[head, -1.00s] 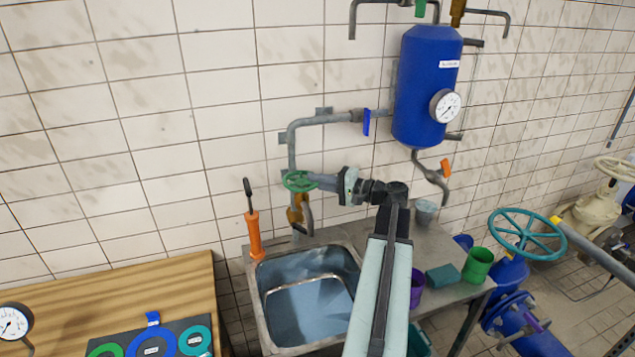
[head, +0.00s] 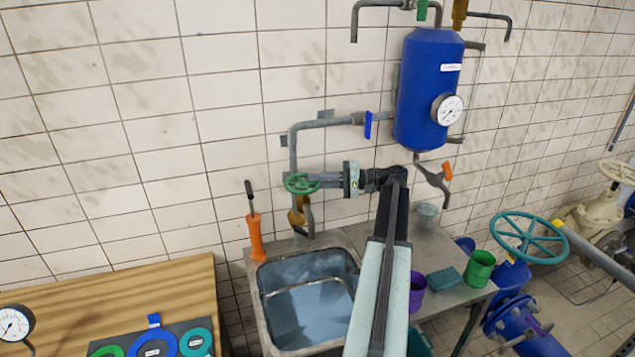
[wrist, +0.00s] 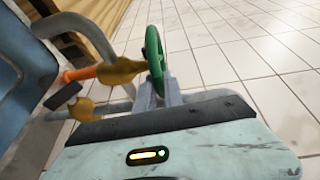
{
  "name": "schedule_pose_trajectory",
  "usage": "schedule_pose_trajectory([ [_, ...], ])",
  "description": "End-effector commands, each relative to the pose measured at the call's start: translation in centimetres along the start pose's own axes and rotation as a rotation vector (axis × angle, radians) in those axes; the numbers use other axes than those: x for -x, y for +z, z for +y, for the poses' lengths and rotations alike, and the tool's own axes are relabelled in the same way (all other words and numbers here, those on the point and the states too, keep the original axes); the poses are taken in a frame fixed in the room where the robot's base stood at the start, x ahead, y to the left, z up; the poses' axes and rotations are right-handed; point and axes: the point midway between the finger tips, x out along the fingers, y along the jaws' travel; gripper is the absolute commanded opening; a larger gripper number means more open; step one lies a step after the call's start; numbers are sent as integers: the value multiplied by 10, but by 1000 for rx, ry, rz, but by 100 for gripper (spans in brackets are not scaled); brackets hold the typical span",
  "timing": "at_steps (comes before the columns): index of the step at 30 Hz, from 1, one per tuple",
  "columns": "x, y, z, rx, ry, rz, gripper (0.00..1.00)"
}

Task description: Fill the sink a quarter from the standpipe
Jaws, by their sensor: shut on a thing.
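The standpipe runs down the tiled wall to a brass tap (head: 297,215) with a green handwheel (head: 301,184), above the back of the metal sink (head: 258,305). My gripper (head: 320,181) comes from the right, its fingers shut on the handwheel's rim. In the wrist view the green wheel (wrist: 154,55) stands edge-on at the fingertips (wrist: 160,92), beside the brass tap body (wrist: 120,72). The sink holds a flat bluish surface that looks like water, with a pale line around it. I cannot make out a stream from the spout.
An orange-handled tool (head: 255,238) stands at the sink's back left corner. A wooden table (head: 150,290) is left. Right of the sink, the bench holds a purple cup (head: 417,290), a teal block (head: 445,280) and a green cup (head: 479,268). A blue tank (head: 428,90) hangs above.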

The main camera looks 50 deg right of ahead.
Motion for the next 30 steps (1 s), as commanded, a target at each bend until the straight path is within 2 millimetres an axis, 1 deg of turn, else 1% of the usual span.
schedule_pose_trajectory([
  [1, 0, 0, 0, -1, 0, 2, 0],
  [2, 0, 0, 0, -1, 0, 2, 18],
  [3, 0, 0, 0, -1, 0, 2, 30],
  [4, 0, 0, 0, -1, 0, 2, 34],
  [14, 4, -1, 0, 0, 0, 3, 34],
  [17, 18, -2, 0, 0, 0, 5, 34],
  [21, 47, -2, -1, 0, 0, 5, 34],
  [24, 64, -2, 0, 0, 0, 5, 34],
  [27, 74, -2, 0, 0, 0, 4, 34],
  [30, 78, -1, 0, 0, 0, 3, 34],
])
